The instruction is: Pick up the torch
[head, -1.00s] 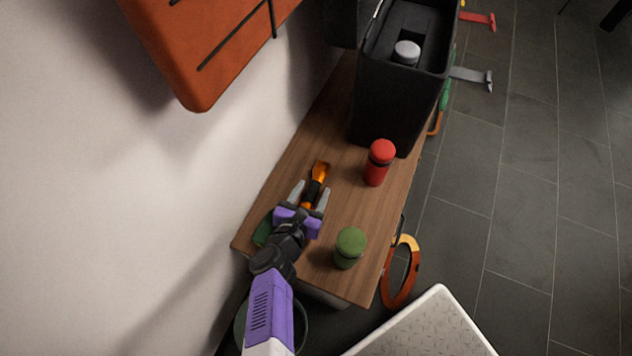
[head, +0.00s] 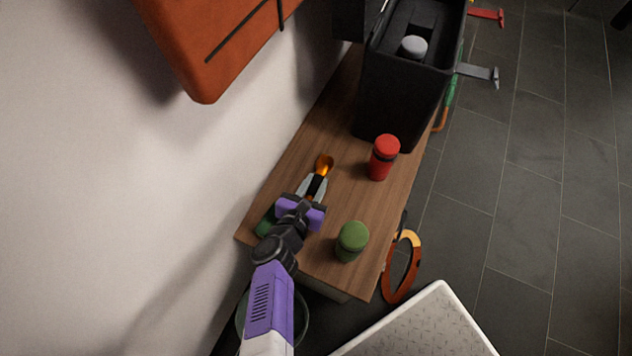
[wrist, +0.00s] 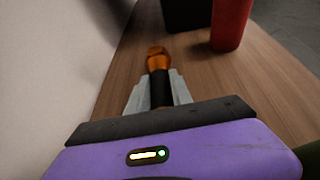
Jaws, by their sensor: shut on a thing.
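The torch (head: 324,165) has an orange head and a black body. It is over the wooden table, near the wall side. In the wrist view the torch (wrist: 158,61) points away from me with its orange end far. My gripper (head: 315,187) is shut on the torch's dark body, one grey finger on each side. In the wrist view the gripper (wrist: 160,92) shows the same hold. The torch's near end is hidden behind the purple gripper body. I cannot tell whether the torch touches the tabletop.
The wooden table (head: 325,220) also holds a red canister (head: 384,160), a green canister (head: 351,242) and a large black box (head: 395,105) at the far end. A green thing (head: 265,222) sits partly hidden left of my gripper. The wall is close on the left.

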